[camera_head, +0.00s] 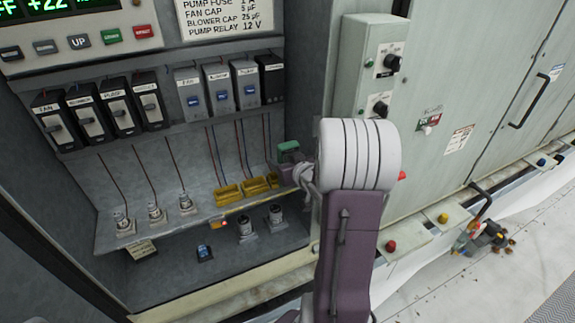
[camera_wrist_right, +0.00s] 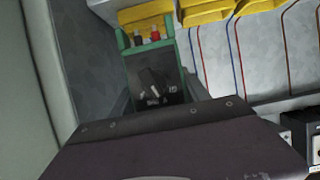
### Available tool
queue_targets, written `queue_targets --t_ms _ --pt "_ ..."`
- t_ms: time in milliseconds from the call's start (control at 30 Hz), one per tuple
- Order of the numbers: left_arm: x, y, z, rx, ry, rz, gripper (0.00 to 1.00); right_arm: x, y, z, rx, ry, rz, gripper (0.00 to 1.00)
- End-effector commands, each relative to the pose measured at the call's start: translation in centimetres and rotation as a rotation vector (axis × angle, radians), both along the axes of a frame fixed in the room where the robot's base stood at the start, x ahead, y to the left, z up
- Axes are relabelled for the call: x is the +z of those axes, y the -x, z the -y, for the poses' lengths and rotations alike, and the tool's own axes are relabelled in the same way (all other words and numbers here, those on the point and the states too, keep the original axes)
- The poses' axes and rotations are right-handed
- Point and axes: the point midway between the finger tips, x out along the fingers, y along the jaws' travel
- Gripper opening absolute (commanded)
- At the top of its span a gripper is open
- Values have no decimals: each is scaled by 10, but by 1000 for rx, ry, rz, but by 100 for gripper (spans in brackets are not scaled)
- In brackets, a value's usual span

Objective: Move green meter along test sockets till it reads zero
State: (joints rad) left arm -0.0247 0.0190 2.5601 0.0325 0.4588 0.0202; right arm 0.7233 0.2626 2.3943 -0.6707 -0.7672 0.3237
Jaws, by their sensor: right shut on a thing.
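The green meter (camera_head: 288,149) is at the right end of the lower shelf in the head view. My right gripper (camera_head: 292,168) is shut on it, partly hidden by my purple and white arm. In the right wrist view the meter (camera_wrist_right: 126,72) shows its green frame, with one red and one dark plug at its top end. That end points at the nearest yellow socket block (camera_wrist_right: 146,15). I cannot tell whether they touch. Yellow socket blocks (camera_head: 228,193) stand in a row on the shelf edge. The meter's reading is not visible. My left gripper is not in view.
Labelled black modules (camera_head: 94,112) and grey modules (camera_head: 218,86) line the rack above, with thin wires hanging below. Small glass-topped parts (camera_head: 155,211) stand on the shelf at left. A display panel (camera_head: 60,22) is above. A grey-green cabinet (camera_head: 440,110) flanks the right side.

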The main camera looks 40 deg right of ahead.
Motion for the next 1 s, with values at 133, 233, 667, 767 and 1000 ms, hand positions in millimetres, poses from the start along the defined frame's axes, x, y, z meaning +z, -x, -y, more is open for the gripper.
queue_targets --t_ms 133,233,667,767,1000 --pt "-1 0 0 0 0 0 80 0 -12 2 3 2 2 0" --pt "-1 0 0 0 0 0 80 0 -19 4 1 1 3 0" --pt "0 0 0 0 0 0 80 -2 -49 11 2 0 2 0" --pt "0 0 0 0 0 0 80 -3 -56 13 1 0 2 0" --pt "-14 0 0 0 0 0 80 -18 -63 15 1 0 2 0"
